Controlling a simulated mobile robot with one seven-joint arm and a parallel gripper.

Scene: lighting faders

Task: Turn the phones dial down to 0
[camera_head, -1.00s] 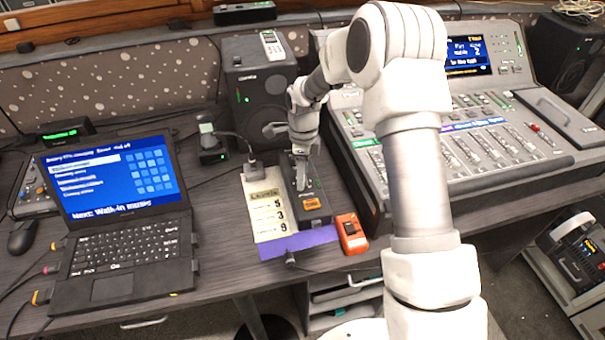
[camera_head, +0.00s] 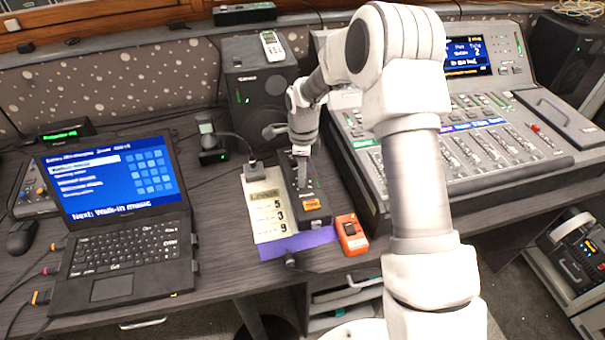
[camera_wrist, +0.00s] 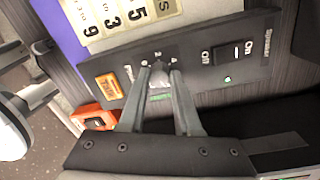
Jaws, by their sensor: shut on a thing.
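The phones dial (camera_wrist: 158,66) is a small knob on the black control box, with small scale marks around it in the wrist view. My gripper (camera_wrist: 159,72) is shut on the dial, with one finger on each side of it. The fingers hide much of the knob, so I cannot read its setting. The black control box (camera_wrist: 205,68) also carries an on/off rocker switch and a lit green lamp. In the head view my gripper (camera_head: 302,182) reaches down onto the box, and the dial is hidden there.
A paper card with numbers (camera_head: 268,215) lies left of the box, with purple tape (camera_head: 300,242) in front. An orange device (camera_head: 351,234) stands at the front right. A laptop (camera_head: 120,220) is at left and a mixing desk (camera_head: 480,150) at right. A speaker (camera_head: 260,100) stands behind.

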